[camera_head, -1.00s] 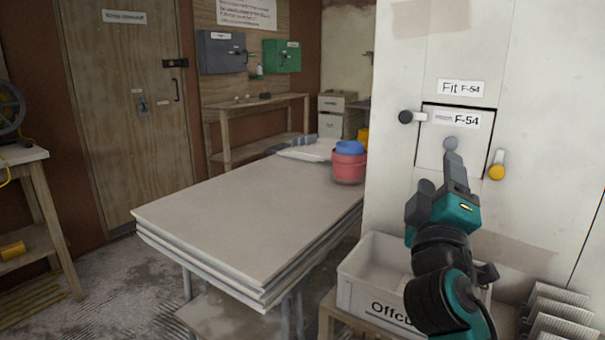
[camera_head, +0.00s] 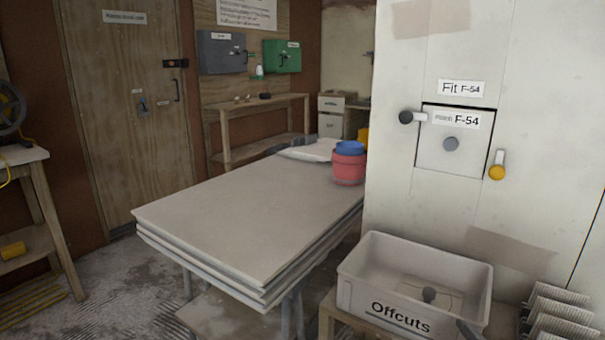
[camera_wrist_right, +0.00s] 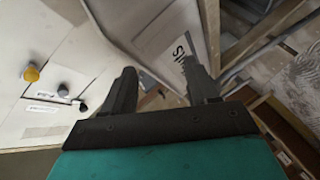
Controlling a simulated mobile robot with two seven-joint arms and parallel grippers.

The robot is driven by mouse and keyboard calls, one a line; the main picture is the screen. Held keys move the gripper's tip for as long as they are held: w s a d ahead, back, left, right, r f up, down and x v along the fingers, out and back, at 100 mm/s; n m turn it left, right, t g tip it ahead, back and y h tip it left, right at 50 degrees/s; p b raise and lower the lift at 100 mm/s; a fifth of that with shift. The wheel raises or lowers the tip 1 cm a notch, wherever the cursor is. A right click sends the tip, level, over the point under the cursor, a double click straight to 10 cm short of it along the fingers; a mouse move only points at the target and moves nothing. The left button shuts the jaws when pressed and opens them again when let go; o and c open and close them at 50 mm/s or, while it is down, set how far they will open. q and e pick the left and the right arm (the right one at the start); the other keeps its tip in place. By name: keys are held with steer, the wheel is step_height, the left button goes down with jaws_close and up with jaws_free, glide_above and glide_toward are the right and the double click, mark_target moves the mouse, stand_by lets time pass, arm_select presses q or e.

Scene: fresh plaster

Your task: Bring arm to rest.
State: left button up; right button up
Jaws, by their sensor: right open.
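My right gripper (camera_wrist_right: 163,88) shows in the right wrist view, its two fingers spread apart with nothing held between them. Beyond its fingers is part of the Offcuts crate (camera_wrist_right: 150,35). No arm of mine clearly shows in the head view. There, the patch panel F-54 (camera_head: 452,155) sits in the wall opening, with a grey round knob (camera_head: 451,144) at its middle. A black-ended catch (camera_head: 406,117) is at its upper left and a yellow-ended catch (camera_head: 497,172) at its right. My left gripper is out of view.
The Offcuts crate (camera_head: 365,295) stands below the panel with a dark knobbed piece inside. A stack of boards (camera_head: 240,215) fills the middle, with red and blue tubs (camera_head: 348,168) at its far end. A workbench (camera_head: 38,158) is at left. Floor shows at lower left.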

steer(key=s+a+f+m+g+y, duration=0.25)
steer(key=s+f+m+g, duration=0.25)
steer(key=s+f, duration=0.95)
steer(key=a+r+m+t, duration=0.15)
steer(key=a+m, duration=0.25)
steer(key=a, duration=0.5)
arm_select(q)
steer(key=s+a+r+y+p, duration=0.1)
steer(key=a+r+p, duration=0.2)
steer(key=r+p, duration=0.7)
steer(key=p, duration=0.4)
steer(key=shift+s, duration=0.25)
arm_select(e)
step_height(320, 180, up, 11)
steer(key=d, duration=0.3)
steer(key=shift+s+f+m, duration=0.2)
steer(key=shift+s+m, duration=0.1)
steer(key=shift+s, duration=0.1)
steer(key=shift+g, duration=0.25)
